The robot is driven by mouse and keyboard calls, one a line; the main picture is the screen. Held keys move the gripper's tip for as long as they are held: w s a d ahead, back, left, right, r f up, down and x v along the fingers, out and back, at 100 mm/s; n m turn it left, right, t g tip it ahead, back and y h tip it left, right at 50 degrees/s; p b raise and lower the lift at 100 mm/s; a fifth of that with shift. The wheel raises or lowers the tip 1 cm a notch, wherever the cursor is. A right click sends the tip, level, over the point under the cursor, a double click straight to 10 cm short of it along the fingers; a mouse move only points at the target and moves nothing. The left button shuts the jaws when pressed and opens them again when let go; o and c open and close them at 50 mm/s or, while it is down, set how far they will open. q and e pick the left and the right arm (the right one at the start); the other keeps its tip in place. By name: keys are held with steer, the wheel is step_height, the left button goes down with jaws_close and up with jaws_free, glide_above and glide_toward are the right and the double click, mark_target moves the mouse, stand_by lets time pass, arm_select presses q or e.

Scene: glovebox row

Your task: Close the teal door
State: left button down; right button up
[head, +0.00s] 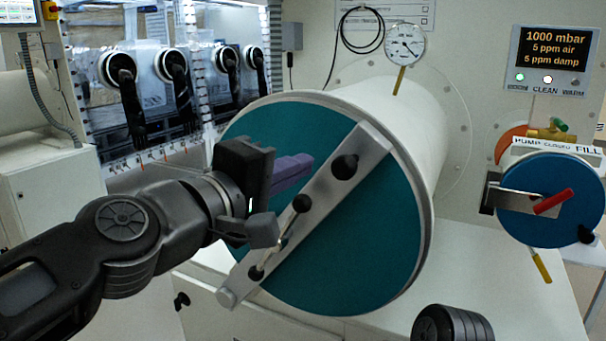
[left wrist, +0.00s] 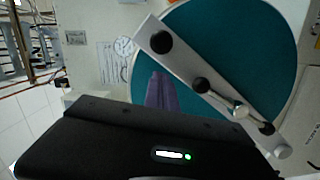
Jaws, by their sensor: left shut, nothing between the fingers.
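The teal door (head: 355,245) is a large round disc at the front end of a white cylinder (head: 405,110). No gap shows between them along the right edge. A grey bar (head: 325,195) crosses the door diagonally, with black knobs and a thin metal handle (head: 285,240). My left gripper (head: 308,163) has purple fingers, shut and empty, in front of the door's upper middle, beside the bar. In the left wrist view the fingers (left wrist: 158,82) point at the teal door (left wrist: 240,45); I cannot tell whether they touch it.
A smaller blue round door (head: 540,220) with a red handle is at the right, below a display panel (head: 550,58). A dial gauge (head: 405,44) is above the cylinder. A white ledge (head: 490,270) lies below. Black gloves (head: 128,95) hang at the back left.

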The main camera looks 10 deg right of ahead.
arm_select(q)
steer(key=w+a+b+v, duration=0.1)
steer(key=b+v, duration=0.1)
steer(key=v, duration=0.8)
steer(key=shift+a+r+b, duration=0.2)
steer(key=shift+r+b, duration=0.05)
steer(key=shift+b, duration=0.1)
steer(key=shift+s, duration=0.1)
